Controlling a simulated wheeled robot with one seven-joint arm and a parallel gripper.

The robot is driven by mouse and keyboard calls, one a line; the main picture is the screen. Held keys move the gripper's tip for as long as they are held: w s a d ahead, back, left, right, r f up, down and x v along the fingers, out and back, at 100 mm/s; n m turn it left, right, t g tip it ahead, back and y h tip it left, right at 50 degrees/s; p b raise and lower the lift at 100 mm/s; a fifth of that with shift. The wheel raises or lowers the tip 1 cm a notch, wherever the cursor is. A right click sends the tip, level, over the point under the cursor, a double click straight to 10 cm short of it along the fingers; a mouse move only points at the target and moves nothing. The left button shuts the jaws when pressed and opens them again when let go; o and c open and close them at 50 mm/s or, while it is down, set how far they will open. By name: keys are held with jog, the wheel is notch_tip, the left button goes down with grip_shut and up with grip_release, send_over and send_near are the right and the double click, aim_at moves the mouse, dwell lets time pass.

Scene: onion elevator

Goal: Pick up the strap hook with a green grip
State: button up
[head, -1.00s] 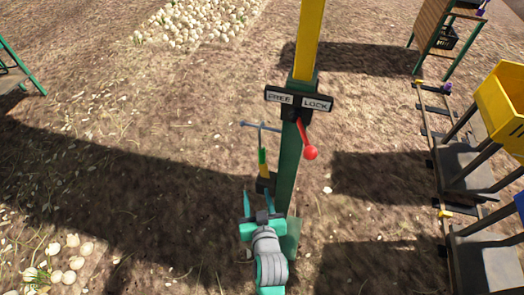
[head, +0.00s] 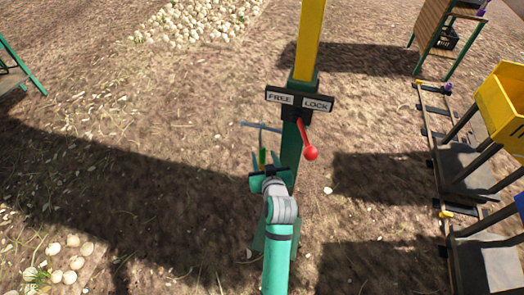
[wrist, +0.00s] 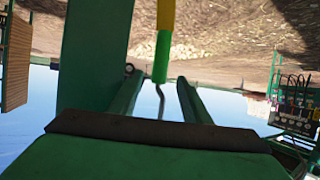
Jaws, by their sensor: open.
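The strap hook hangs at the left side of the green post (head: 291,150). Its green grip (head: 262,157) shows just above my gripper (head: 263,162), with a thin grey crossbar (head: 262,127) above it. My gripper (wrist: 156,82) is open, with one finger on each side of the hook in the picture. No finger visibly touches it. My arm hides the lower part of the hook in the head view.
A sign reading FREE and LOCK (head: 299,99) and a red-knobbed lever (head: 310,152) are on the post, close to my gripper. A yellow bin (head: 500,105) and rails (head: 432,130) stand at the right.

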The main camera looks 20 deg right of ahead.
aim_at(263, 152)
jog(key=x, duration=0.5)
jog(key=shift+r, duration=0.2)
grip_shut()
